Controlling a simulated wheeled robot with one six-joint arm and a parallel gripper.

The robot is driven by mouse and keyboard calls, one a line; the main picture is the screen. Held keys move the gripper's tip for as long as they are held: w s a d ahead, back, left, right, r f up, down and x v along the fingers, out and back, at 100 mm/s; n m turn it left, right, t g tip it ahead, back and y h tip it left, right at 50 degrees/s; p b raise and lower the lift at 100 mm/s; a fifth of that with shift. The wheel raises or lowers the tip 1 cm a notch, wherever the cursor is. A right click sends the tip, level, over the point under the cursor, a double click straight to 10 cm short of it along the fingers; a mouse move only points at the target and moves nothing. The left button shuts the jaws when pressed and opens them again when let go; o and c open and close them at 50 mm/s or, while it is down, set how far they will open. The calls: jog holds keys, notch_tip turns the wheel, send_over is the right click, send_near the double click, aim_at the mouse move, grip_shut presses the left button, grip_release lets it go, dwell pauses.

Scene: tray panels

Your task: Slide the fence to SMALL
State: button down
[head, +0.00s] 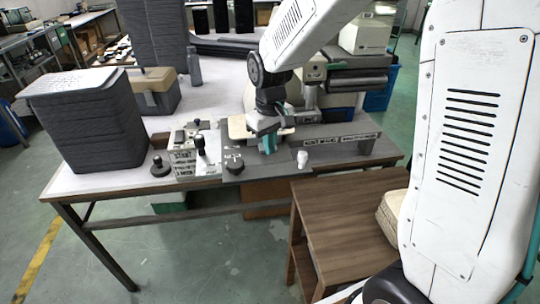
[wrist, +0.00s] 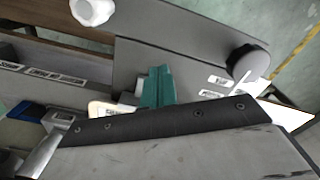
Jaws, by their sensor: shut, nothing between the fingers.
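A long grey upright bar (head: 345,130) with two small label plates (head: 323,141) stands on the grey panel at the right part of the table; it may be the fence, but I cannot be sure. The bar with its labels (wrist: 55,74) also shows at the left of the wrist view. The word SMALL is not readable. My gripper (head: 268,146), with teal fingers, points down at the bar's left end; contact cannot be told. In the wrist view its fingers (wrist: 157,88) are shut and empty. A cream piece (head: 238,128) lies just left of and behind my gripper, partly hidden.
A black knob (head: 234,163) and a white knob (head: 302,158) stand on the panel's front. Left are a lever with a black ball (head: 200,142), a START sign (head: 183,160) and a black joystick (head: 160,165).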

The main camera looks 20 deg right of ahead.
notch_tip(320, 180, up, 7)
jog(key=shift+f, duration=0.15)
dwell(0.4)
jog(key=s+d+r+m, duration=0.2)
jog(key=s+r, duration=0.1)
jog(key=s, duration=1)
jog(key=s+d+r+m+t, duration=0.1)
jog(key=s+d+r, duration=0.1)
jog(key=s, duration=1.2)
jog(key=shift+d+r+m, duration=0.35)
jog(key=shift+r+m, duration=0.05)
jog(key=shift+r, duration=0.15)
